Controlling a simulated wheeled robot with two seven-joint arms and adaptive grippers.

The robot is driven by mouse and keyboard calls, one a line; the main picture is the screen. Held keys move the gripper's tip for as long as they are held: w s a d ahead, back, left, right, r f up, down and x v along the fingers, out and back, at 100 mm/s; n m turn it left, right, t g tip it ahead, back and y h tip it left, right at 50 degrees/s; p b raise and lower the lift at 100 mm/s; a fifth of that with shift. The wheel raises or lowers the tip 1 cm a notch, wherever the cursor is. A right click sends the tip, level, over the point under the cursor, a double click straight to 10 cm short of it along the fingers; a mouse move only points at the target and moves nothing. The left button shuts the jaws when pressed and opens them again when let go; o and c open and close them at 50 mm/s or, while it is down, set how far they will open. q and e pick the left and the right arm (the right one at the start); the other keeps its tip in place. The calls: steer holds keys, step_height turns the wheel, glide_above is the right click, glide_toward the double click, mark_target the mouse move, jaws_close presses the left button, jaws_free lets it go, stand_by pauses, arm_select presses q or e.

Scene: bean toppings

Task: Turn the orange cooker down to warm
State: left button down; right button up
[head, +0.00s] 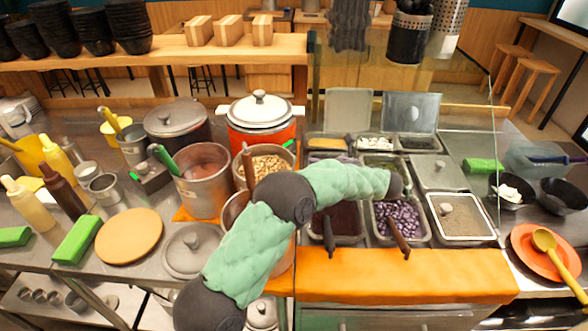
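The orange cooker (262,136) stands at the back middle of the counter, with a white lid (260,110) on it. Pots in front cover its lower front, and I cannot make out its control or setting. My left arm comes in from the bottom, bends at mid-picture and reaches right over the topping pans. My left gripper (402,186) is at the dark far end of this arm, above the pans, to the right of the cooker and apart from it. Its fingers are not clear, so I cannot tell whether it is open. My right gripper is out of view.
A dark lidded pot (177,122) stands left of the cooker. A metal pot (202,178) and a pot of beans (265,168) stand in front. A glass panel stands right of the cooker. Squeeze bottles (60,188) crowd the left; an orange cloth (400,276) covers the front edge.

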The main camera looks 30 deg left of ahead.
arm_select(q)
steer(key=shift+w+d, duration=0.1)
steer(key=x, duration=0.2)
steer(key=r+x, duration=0.1)
steer(key=x, duration=0.2)
steer(key=shift+a+p, duration=0.25)
steer(key=shift+p, duration=0.1)
steer(key=shift+w+a, duration=0.15)
steer(key=shift+a, duration=0.4)
steer(key=shift+a+r, duration=0.15)
steer(key=shift+a, duration=0.1)
steer(key=shift+a, duration=0.1)
steer(key=shift+f+b, duration=0.25)
steer(key=shift+b, duration=0.1)
